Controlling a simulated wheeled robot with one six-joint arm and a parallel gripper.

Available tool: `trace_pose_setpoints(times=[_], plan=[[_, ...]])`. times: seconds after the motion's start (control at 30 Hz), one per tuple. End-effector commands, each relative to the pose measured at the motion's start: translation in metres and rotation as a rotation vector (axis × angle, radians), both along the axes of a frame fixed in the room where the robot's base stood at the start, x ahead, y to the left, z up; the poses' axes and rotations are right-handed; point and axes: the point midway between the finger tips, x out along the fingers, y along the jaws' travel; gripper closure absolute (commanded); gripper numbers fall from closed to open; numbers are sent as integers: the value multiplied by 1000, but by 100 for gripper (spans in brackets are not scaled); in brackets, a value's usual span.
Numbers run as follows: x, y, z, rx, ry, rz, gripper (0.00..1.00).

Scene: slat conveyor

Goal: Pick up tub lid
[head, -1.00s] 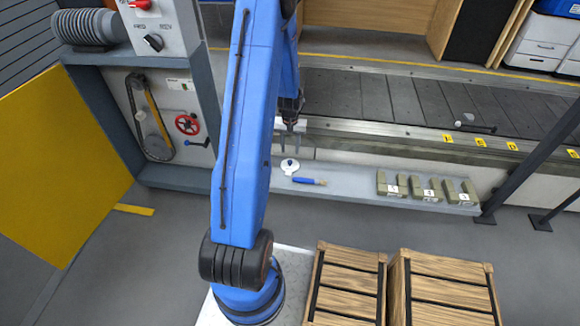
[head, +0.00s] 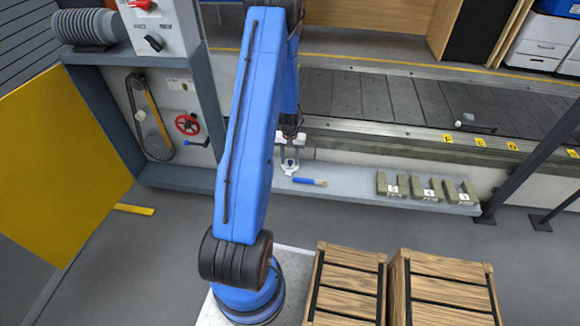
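The tub lid (head: 288,172) is a small white disc lying on the light grey ledge (head: 343,184) in front of the conveyor. My gripper (head: 289,165) has come down over it, pointing downward. Its two fingers look apart, one to each side of the lid's middle. The lid's small blue knob, seen earlier, is now mostly hidden by the gripper. I cannot make out whether the fingers touch the lid.
A blue-handled tool (head: 309,181) lies just right of the lid. Several numbered olive blocks (head: 428,188) stand farther right on the ledge. The slat conveyor (head: 385,98) runs behind. Wooden crates (head: 345,284) stand in front.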

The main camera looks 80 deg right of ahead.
Motion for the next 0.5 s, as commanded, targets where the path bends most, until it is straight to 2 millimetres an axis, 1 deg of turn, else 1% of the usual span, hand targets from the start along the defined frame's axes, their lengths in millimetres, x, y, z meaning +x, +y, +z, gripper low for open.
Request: trace_pose_setpoints(times=[0.07,0.1,0.17,0.2,0.23,0.27,0.5], plan=[[0,0,0,0,0,0,60],[0,0,0,0,0,0,65],[0,0,0,0,0,0,79],[0,0,0,0,0,0,89],[0,0,0,0,0,0,96],[0,0,0,0,0,0,100],[0,0,0,0,0,0,100]])
